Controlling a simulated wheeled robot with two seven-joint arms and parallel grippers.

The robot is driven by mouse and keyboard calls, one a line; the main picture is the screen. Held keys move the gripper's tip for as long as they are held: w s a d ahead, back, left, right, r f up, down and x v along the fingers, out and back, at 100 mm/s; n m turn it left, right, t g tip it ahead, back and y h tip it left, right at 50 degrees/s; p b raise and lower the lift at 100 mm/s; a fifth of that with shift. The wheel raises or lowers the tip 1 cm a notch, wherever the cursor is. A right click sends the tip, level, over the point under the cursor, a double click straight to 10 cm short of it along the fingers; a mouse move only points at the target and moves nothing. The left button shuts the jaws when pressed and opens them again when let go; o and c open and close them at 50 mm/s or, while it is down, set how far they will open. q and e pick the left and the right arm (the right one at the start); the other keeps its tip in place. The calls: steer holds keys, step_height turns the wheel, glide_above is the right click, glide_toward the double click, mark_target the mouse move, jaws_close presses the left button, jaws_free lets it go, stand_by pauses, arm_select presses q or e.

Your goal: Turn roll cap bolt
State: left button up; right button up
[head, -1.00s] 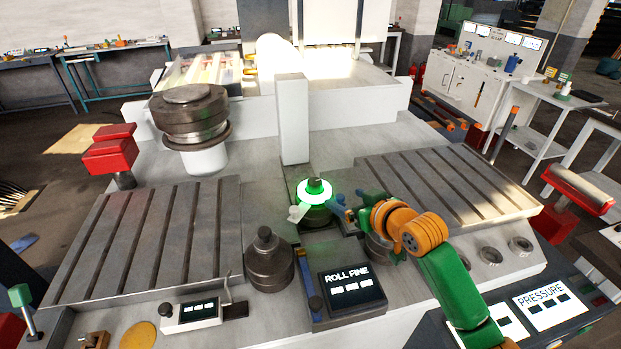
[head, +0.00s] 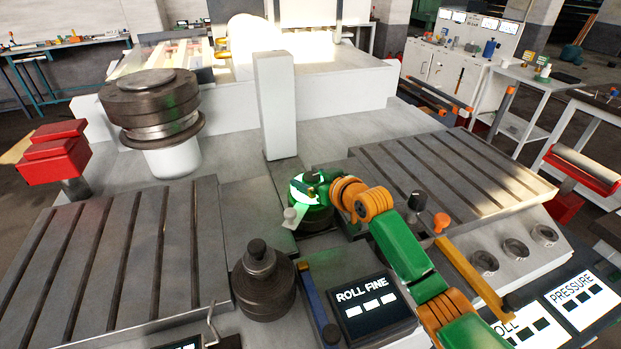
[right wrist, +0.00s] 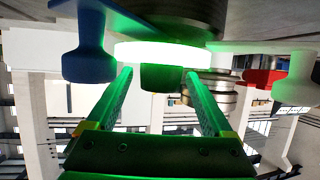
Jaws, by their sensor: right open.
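The roll cap bolt (right wrist: 160,78) is a short stub tinted green, projecting from a brightly glowing ring (right wrist: 150,53) on the roll's cap. In the head view the glowing green ring (head: 297,190) sits on the roll in the middle of the machine, partly hidden by my gripper. My right gripper (head: 313,178) is at the bolt, reaching in from the right. In the right wrist view its two fingers stand open on either side of the bolt, with gaps showing between them and it. My left gripper is not in view.
A blue knob (right wrist: 90,50) and a pale knob (right wrist: 295,75) flank the bolt in the right wrist view. A white post (head: 276,105) stands behind the roll. A dark roller (head: 262,285) and the ROLL FINE panel (head: 368,305) are in front. Slotted plates lie both sides.

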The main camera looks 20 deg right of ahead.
steer(key=shift+w+f, duration=0.1)
steer(key=shift+w, duration=0.1)
steer(key=c, duration=1.4)
steer(key=shift+o, duration=0.2)
steer(key=shift+f+b, duration=0.25)
steer(key=shift+b, duration=0.15)
steer(key=n+y+b, duration=0.1)
steer(key=y+b, duration=0.1)
steer(key=b, duration=0.1)
steer(key=n+g+y+b, duration=0.1)
steer(key=n+b, duration=0.1)
steer(key=b, duration=0.2)
steer(key=shift+f+n+g+y, duration=0.3)
steer(key=shift+f+y, duration=0.05)
steer(key=shift+y, duration=0.05)
steer(key=shift+a+r+n+g+y+b, duration=0.1)
steer(key=shift+r+n+g+y+b, duration=0.2)
steer(key=shift+r+n+y+b, duration=0.25)
